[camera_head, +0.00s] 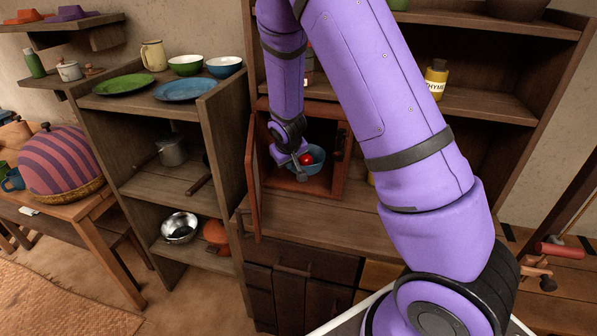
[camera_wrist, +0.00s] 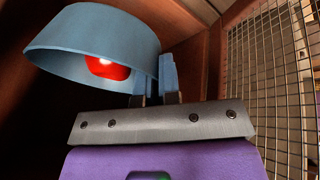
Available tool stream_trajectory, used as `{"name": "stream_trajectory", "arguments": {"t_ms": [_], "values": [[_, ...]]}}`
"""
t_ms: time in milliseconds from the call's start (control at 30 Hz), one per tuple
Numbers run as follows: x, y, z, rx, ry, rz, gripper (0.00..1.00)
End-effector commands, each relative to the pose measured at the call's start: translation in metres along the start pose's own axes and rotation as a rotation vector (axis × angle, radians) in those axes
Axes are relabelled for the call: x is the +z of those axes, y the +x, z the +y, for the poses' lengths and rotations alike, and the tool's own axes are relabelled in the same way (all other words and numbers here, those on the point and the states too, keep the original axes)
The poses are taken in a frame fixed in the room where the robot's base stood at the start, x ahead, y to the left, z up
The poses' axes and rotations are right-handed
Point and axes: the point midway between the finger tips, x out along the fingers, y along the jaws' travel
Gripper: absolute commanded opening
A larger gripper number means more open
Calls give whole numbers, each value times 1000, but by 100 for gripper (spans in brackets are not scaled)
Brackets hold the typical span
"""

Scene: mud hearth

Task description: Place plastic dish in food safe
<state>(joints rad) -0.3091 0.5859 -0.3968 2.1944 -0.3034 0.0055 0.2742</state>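The plastic dish (camera_head: 318,163) is a small blue bowl with a round red thing (camera_head: 306,159) in it. It is inside the food safe (camera_head: 262,190), a small reddish wooden cabinet with its door swung open to the left. My gripper (camera_head: 301,167) is at the dish's near left rim, its fingers close together on the wall. In the wrist view, the dish (camera_wrist: 95,42) appears tilted beside the fingers (camera_wrist: 158,82), with the red thing (camera_wrist: 108,68) partly showing. Whether the dish touches the safe's floor cannot be told.
The safe's mesh door (camera_wrist: 275,80) stands close on the right in the wrist view. The safe sits on a wooden cupboard counter (camera_head: 330,212). Left shelves hold green and blue plates (camera_head: 185,89), bowls and a jug. A thyme jar (camera_head: 436,80) stands above right.

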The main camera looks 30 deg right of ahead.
Motion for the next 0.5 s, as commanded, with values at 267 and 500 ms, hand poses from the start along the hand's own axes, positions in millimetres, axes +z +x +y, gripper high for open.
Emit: {"name": "stream_trajectory", "arguments": {"t_ms": [267, 500], "values": [[20, 49, -13, 0, -2, -2, 0], [30, 73, -19, 0, -1, -1, 0]]}}
